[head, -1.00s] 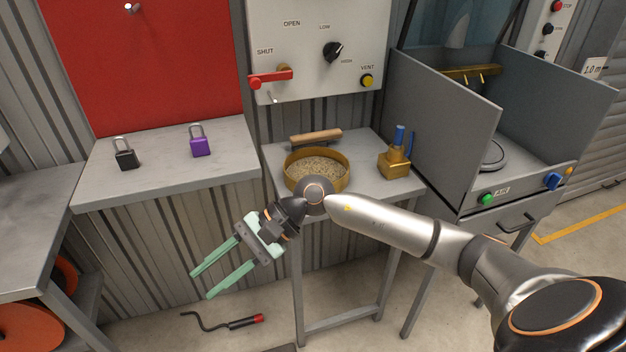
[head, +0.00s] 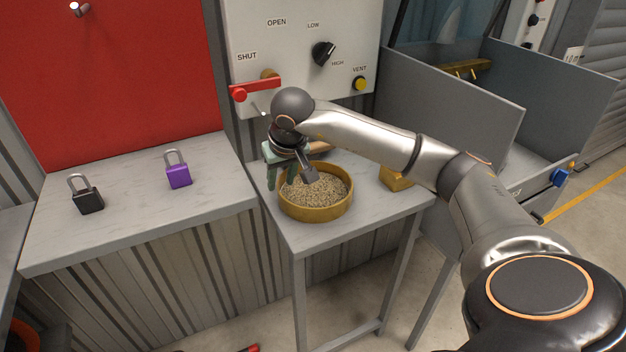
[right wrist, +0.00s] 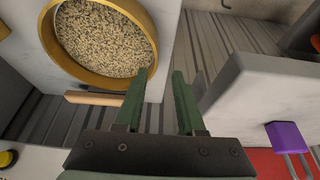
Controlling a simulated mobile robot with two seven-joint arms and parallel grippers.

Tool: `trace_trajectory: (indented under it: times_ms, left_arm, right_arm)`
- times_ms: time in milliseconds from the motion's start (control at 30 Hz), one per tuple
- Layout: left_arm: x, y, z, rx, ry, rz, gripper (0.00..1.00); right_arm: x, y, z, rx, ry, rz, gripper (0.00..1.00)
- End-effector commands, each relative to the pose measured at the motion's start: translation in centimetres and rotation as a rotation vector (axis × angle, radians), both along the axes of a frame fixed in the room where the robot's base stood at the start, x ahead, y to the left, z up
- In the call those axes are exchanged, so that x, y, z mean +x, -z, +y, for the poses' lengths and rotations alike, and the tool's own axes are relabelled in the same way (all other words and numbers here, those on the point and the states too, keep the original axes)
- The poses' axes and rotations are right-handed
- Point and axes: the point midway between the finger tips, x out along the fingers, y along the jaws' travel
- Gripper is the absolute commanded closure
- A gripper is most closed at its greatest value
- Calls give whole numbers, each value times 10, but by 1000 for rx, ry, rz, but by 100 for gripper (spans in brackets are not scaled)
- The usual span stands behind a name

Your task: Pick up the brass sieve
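The brass sieve (head: 318,213) is a round, shallow, brass-coloured pan full of pale grain, standing upright on a small grey table (head: 375,205). My right gripper (head: 279,183) has green fingers and is at the sieve's back-left side, pointing down. In the right wrist view the gripper (right wrist: 159,80) is open, with nothing between its fingers. There the left fingertip overlaps the sieve's rim (right wrist: 98,82) and the other is clear of it; I cannot tell whether it touches. The wrist partly hides the sieve's back. My left gripper is not in view.
A red lever (head: 255,90) on the wall panel is close behind my wrist. Black (head: 90,201) and purple (head: 179,176) padlocks stand on the left bench.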

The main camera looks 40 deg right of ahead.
Motion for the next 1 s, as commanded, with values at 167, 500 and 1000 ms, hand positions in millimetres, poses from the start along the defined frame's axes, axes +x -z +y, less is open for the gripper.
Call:
trace_trajectory:
  times_ms: [167, 500, 1000]
  left_arm:
    - [0, 1, -1, 0, 2, 1, 50]
    - [2, -1, 0, 0, 1, -4, 50]
    - [4, -1, 1, 2, -1, -7, 50]
  right_arm:
    - [8, 22, -2, 2, 1, 1, 62]
    - [21, 57, -15, 5, 2, 3, 62]
    - [29, 72, -17, 3, 0, -2, 62]
